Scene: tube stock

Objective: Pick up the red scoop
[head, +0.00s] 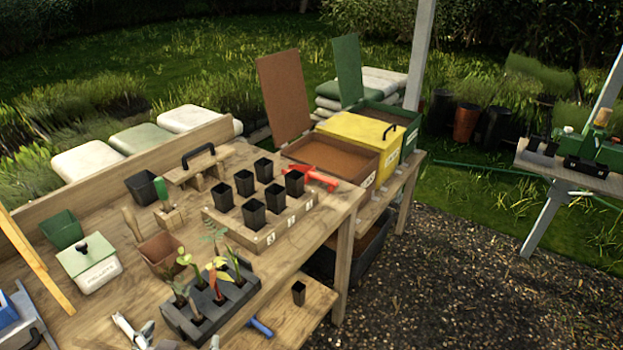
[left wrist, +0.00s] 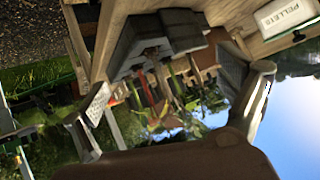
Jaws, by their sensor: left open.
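The red scoop (head: 320,177) lies at the far right end of the bench, by the near side of the open brown bin (head: 345,165). Black pots partly hide it, and I cannot tell whether it rests on the bench or on the bin's rim. I cannot make it out in the left wrist view. My left gripper (head: 168,335) is at the bottom of the head view, in front of the grey seedling tray and well apart from the scoop. In the left wrist view its fingers (left wrist: 175,97) are spread, with nothing held between them. My right gripper is not in view.
The grey seedling tray (head: 240,293) and a wooden rack of black pots (head: 262,240) stand between my left gripper and the scoop. A brown pot (head: 160,252) and a pellets box (head: 90,265) stand to the left. A yellow bin (head: 355,135) is beyond the brown bin.

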